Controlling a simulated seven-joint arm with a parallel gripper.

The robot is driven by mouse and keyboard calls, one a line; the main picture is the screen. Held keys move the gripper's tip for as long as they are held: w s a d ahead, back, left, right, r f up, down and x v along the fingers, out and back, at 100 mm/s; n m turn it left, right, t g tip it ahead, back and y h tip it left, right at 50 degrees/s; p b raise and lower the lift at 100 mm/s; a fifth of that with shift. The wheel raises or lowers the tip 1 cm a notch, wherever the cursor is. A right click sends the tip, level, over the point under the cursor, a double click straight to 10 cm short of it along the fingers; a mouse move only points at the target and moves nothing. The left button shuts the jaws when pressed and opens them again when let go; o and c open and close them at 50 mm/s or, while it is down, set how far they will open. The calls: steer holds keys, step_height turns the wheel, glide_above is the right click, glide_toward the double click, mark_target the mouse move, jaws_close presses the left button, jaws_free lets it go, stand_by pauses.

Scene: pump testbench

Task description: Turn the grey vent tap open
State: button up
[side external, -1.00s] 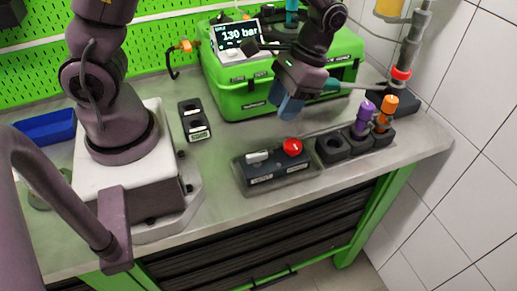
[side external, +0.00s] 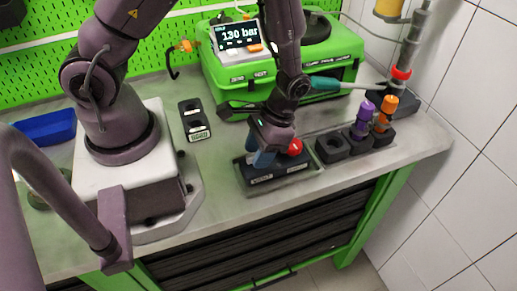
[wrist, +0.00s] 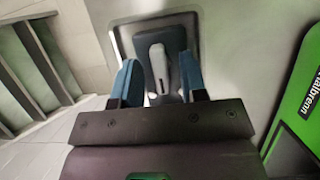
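The grey vent tap (wrist: 159,68) is a light grey lever on a dark valve block (wrist: 178,35) in the wrist view. The block (side external: 280,175) lies on the bench in the side view, with a red knob (side external: 295,146) at its right end. My gripper (side external: 262,158) points down over the block's left part and hides the tap there. In the wrist view my blue fingers (wrist: 160,82) are apart, one on each side of the grey lever. I cannot tell whether either finger touches it.
A green case (side external: 335,65) with a display (side external: 241,35) reading 130 bar stands behind. To the right are black holders (side external: 331,149) with a purple piece (side external: 363,117) and an orange piece (side external: 385,111). A black two-slot block (side external: 194,119) and a blue tray (side external: 46,127) are left.

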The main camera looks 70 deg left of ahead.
jaws_close()
steer(key=shift+n, duration=0.4)
steer(key=n+h, duration=0.1)
steer(key=n, duration=0.2)
steer(key=shift+a+n+h, duration=0.1)
steer(key=shift+n+h, duration=0.2)
steer(key=shift+h, duration=0.1)
steer(key=n+t+h, duration=0.1)
steer(key=n, duration=0.3)
steer(key=shift+n, duration=0.3)
steer(key=n+t, duration=0.1)
steer(key=n, duration=0.1)
steer(key=n+h, duration=0.1)
steer(key=n, duration=0.1)
steer(key=shift+a+n+t, duration=0.1)
steer(key=shift+n+t, duration=0.2)
steer(key=shift+t, duration=0.1)
steer(key=shift+s+n+t+h, duration=0.15)
steer(key=shift+n+t, duration=0.25)
steer(key=shift+n, duration=0.7)
steer(key=shift+n+t+h, duration=0.25)
steer(key=shift+n+t, duration=0.15)
steer(key=shift+n, duration=0.7)
